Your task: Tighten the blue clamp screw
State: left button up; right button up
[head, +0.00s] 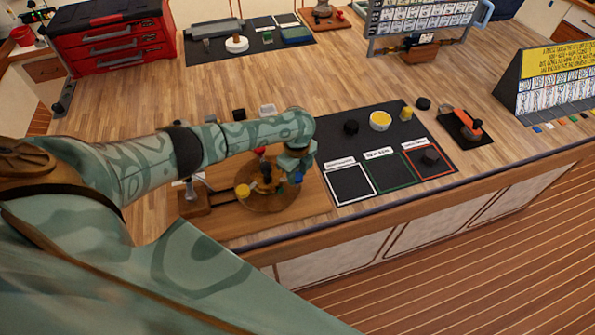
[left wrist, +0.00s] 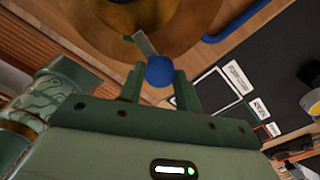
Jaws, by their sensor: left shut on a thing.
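The blue clamp screw (head: 299,178) sits at the right edge of a round wooden fixture (head: 262,203) on a wooden board (head: 308,208). In the left wrist view its round blue knob (left wrist: 159,71) lies between the two green fingers. My left gripper (head: 294,168) reaches down over the fixture from above and is shut on the blue knob; its fingers (left wrist: 160,84) stand on both sides of it. A yellow knob (head: 242,190) and a red knob (head: 260,150) show at the fixture's other sides. My arm hides part of the board behind. My right gripper is in neither view.
To the right, a dark mat (head: 340,148) has white, green and red framed squares, a yellow-filled bowl (head: 380,121) and dark knobs. An orange-handled tool (head: 466,124) lies beyond. A red toolbox (head: 115,38) stands back left. Bare wood lies behind the mat.

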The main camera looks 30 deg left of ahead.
pick_arm(q)
jog(key=shift+a+r+m, duration=0.1)
jog(key=shift+a+m, duration=0.05)
jog(key=shift+m, duration=1.15)
jog(key=shift+w+m, duration=0.15)
jog(key=shift+m, duration=0.15)
jog(key=o, duration=1)
jog(key=shift+c, duration=0.2)
notch_tip(320, 180, up, 16)
jog(key=p, duration=0.3)
jog(key=shift+r, duration=0.15)
